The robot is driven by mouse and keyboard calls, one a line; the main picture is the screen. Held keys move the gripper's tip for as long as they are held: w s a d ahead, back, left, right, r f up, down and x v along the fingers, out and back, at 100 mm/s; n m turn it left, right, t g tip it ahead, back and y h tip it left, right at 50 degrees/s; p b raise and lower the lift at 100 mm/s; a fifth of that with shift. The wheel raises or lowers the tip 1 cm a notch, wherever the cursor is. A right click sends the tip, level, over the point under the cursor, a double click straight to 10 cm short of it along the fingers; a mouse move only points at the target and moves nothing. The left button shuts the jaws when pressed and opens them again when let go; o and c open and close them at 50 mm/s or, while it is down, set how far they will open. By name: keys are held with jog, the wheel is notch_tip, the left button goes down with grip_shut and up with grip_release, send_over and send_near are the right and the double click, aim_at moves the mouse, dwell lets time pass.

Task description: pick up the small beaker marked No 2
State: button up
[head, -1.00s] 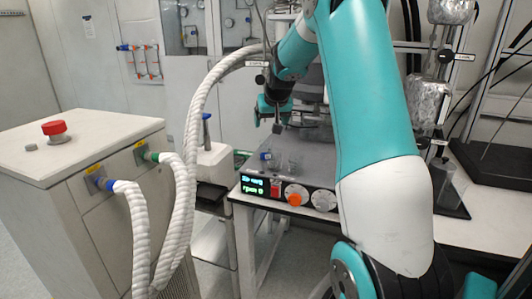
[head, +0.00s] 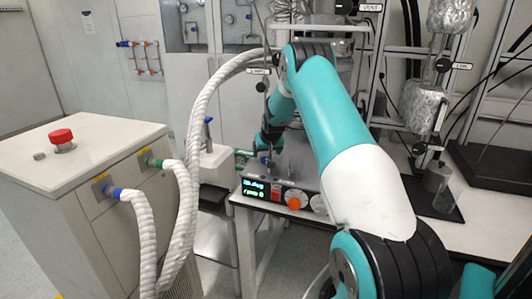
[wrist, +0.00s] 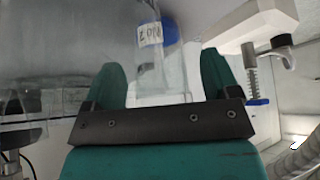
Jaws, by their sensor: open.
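The small clear beaker (wrist: 172,72) shows in the wrist view with a white label, upside down in the picture, that seems to read No 2, and a blue patch beside it. My gripper (wrist: 162,80) is open, with one teal finger on each side of the beaker. I cannot tell whether the fingers touch the glass. In the head view my gripper (head: 268,148) is low over the hotplate (head: 300,182), and the beaker is mostly hidden there.
More clear glassware (wrist: 20,105) stands left in the wrist view. In the head view a white cabinet (head: 75,165) with a red button and pale hoses (head: 190,180) stands left.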

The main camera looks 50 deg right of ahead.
jog(key=shift+x, duration=0.95)
jog(key=c, duration=1.1)
jog(key=shift+w+a, duration=0.1)
